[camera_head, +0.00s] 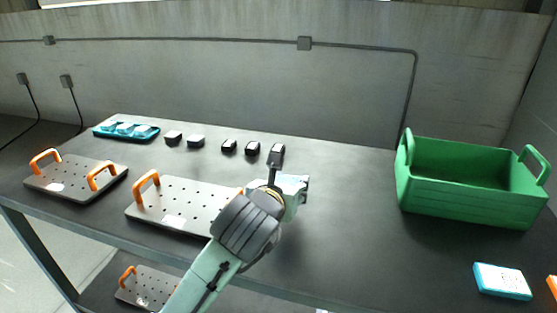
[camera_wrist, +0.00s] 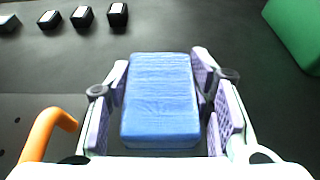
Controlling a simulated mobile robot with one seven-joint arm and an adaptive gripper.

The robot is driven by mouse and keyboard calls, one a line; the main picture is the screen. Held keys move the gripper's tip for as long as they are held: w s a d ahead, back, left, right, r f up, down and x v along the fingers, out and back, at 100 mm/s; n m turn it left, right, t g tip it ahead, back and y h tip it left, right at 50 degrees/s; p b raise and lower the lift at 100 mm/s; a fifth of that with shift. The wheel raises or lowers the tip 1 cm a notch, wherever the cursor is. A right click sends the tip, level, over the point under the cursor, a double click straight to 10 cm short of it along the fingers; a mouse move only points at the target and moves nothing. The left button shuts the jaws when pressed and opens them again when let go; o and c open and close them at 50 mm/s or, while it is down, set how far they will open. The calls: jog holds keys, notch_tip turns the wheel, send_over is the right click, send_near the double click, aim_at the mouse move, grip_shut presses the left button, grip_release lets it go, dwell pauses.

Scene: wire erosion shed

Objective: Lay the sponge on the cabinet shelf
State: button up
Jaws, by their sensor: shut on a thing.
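A blue block-shaped sponge (camera_wrist: 161,100) sits between the two finger pads of my gripper (camera_wrist: 162,72) in the wrist view. My gripper is shut on it, with dark worktop beyond. In the head view my gripper (camera_head: 292,186) is over the middle of the workbench, just right of a perforated plate; the sponge is mostly hidden there by my gripper. I cannot make out a cabinet shelf in either view.
The dark workbench (camera_head: 340,240) holds perforated plates with orange handles (camera_head: 185,205), a teal tray (camera_head: 127,130), several small black blocks (camera_head: 229,147), a green crate (camera_head: 465,195) and a blue-and-white box (camera_head: 502,281). Another plate (camera_head: 150,287) lies below the bench. Bench between gripper and crate is clear.

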aim_at(279, 180)
jog(key=w, duration=0.2)
jog(key=w+a, duration=0.1)
jog(key=w, duration=0.1)
jog(key=w+p, duration=0.1)
jog(key=w, duration=0.2)
jog(key=shift+w+a+f, duration=0.1)
jog(key=shift+a+f, duration=0.05)
jog(key=shift+f, duration=0.15)
jog(key=f, duration=0.1)
jog(key=f+p, duration=0.1)
jog(key=f, duration=0.1)
jog(key=shift+w+a+f+p, duration=0.1)
jog(key=shift+w+p, duration=0.2)
jog(key=shift+w, duration=0.05)
jog(key=shift+f, duration=0.25)
jog(key=shift+f+b, duration=0.2)
jog(key=shift+b, duration=0.15)
jog(key=o, duration=1)
jog(key=shift+c, duration=0.2)
jog(key=shift+r, duration=0.1)
